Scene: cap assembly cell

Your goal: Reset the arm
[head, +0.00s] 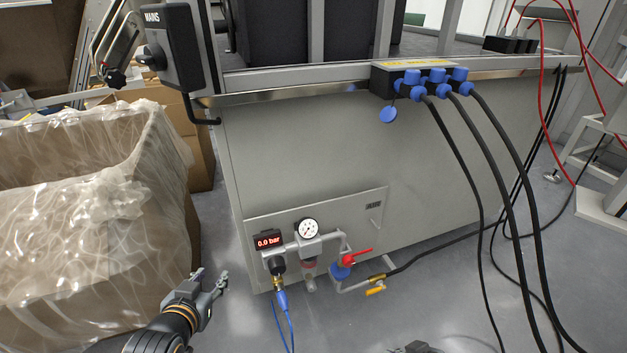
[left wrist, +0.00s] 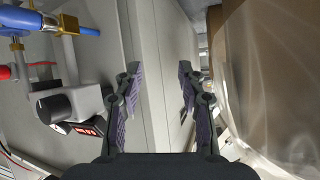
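My left gripper (head: 212,281) reaches in from the bottom left of the head view. It is in front of the grey machine cabinet (head: 415,165), between the plastic-lined carton and the air unit. In the left wrist view its two fingers (left wrist: 159,78) stand apart with nothing between them, so it is open and empty. A small dark shape at the bottom edge of the head view may be part of my right gripper. It is too cut off to show its fingers.
The large carton (head: 75,220) with clear plastic lining stands close left of my left gripper. The air unit has a gauge (head: 308,229), a "0.0 bar" display (head: 269,241), a red-handled valve (head: 349,258) and a blue hose (head: 284,312). Black cables (head: 505,190) hang at right.

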